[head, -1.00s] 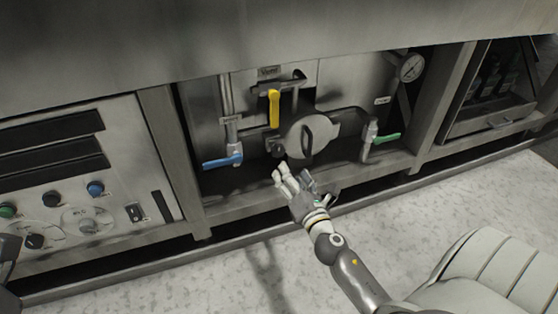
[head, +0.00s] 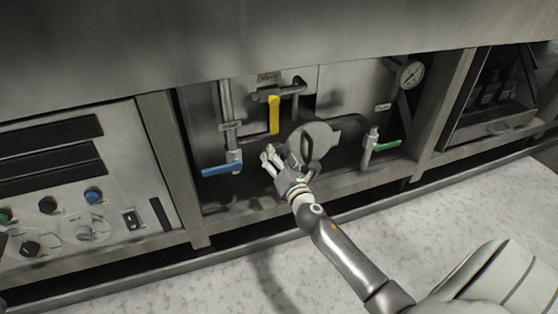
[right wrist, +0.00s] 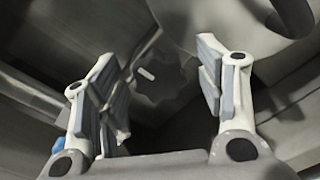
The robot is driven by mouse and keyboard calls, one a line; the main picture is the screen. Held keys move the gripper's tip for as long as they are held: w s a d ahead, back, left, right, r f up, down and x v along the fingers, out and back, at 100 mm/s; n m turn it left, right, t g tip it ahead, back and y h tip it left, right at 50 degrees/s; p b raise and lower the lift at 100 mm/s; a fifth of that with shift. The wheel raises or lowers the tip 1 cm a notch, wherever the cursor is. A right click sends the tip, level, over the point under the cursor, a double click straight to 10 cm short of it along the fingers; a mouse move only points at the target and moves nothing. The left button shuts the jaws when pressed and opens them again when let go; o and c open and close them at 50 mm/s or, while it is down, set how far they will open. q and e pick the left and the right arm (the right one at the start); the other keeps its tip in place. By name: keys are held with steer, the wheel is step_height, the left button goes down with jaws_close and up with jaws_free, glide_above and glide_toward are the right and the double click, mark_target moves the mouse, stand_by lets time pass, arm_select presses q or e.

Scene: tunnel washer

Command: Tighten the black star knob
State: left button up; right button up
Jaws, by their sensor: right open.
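The black star knob (right wrist: 163,82) shows in the right wrist view as a dark, lobed shape with a small white mark, ahead of and between my fingers. My right gripper (right wrist: 160,66) is open, one finger on each side of the knob in that picture. I cannot tell whether either finger touches it. In the head view my right gripper (head: 270,157) is just in front of the round metal cover's lower left and hides the knob. My left gripper is not clearly in view.
The round cover (head: 308,137) has a dark loop handle. Around it are a yellow lever (head: 274,115), a blue lever (head: 221,169) and a green lever (head: 388,145). A gauge (head: 411,74) is at upper right. A frame rail runs below the recess.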

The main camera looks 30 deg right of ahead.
steer(key=c, duration=1)
steer(key=shift+c, duration=0.2)
